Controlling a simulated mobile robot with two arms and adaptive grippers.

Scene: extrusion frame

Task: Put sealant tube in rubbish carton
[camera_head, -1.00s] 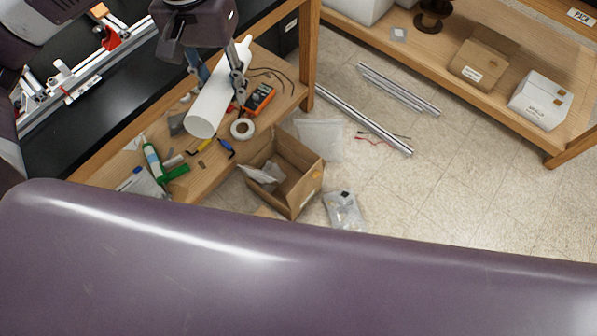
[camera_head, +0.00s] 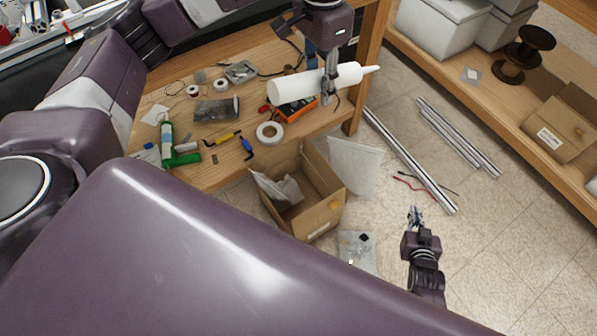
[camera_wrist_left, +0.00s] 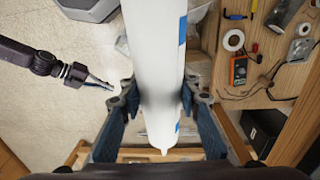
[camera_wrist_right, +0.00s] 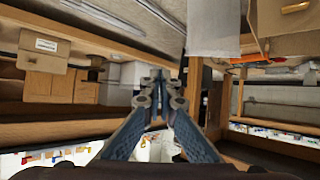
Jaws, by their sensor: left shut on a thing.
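The sealant tube is a white cylinder with a tapered nozzle (camera_head: 300,86). My left gripper (camera_head: 328,92) is shut around its middle, holding it nearly level above the workbench's front edge. In the left wrist view the tube (camera_wrist_left: 157,50) runs between both fingers, with blue marks on its side. The rubbish carton (camera_head: 322,218) is an open cardboard box on the floor, below the tube in the picture, with crumpled pale wrapping inside. My right gripper (camera_head: 415,215) is right of the carton above the floor, empty; its fingertips are together in the right wrist view (camera_wrist_right: 160,82).
Clear bags (camera_head: 355,165) and metal extrusions (camera_head: 410,160) lie on the floor. A shelf with boxes (camera_head: 560,128) stands right.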

